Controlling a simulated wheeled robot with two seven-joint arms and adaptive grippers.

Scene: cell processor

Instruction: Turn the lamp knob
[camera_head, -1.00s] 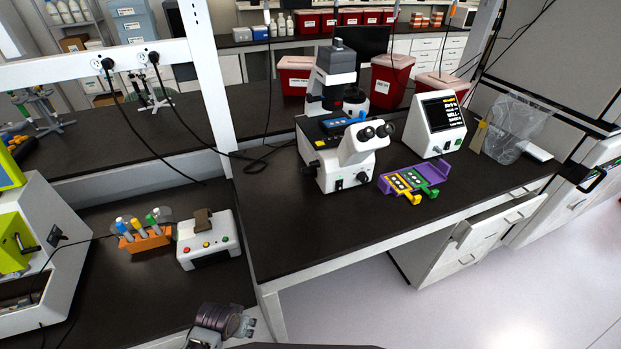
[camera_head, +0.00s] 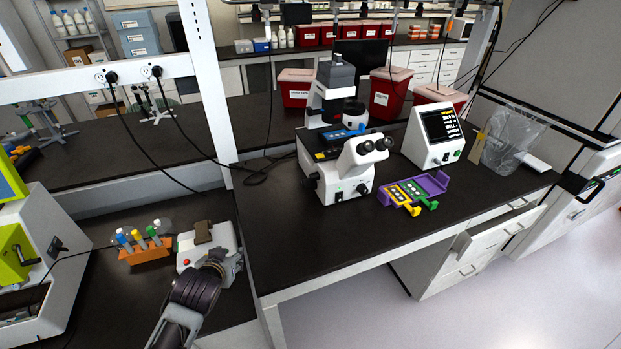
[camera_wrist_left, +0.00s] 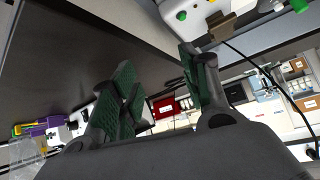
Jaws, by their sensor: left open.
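The white microscope (camera_head: 340,175) stands on the raised black bench in the head view, with dark eyepieces facing front right. A small dark knob (camera_head: 362,188) shows low on its front, and another dark knob sits on its left side. I cannot tell which one is the lamp knob. My left gripper (camera_head: 228,262) is over the front of the white button box, left of the microscope and well apart from it. In the left wrist view my left gripper (camera_wrist_left: 157,57) is open and empty, with green pads. My right gripper is not in view.
The white button box (camera_head: 222,238) and an orange tube rack (camera_head: 146,250) are on the lower left bench. A purple tray (camera_head: 430,186) and a white monitor unit (camera_head: 433,137) stand right of the microscope. The bench left of the microscope is clear.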

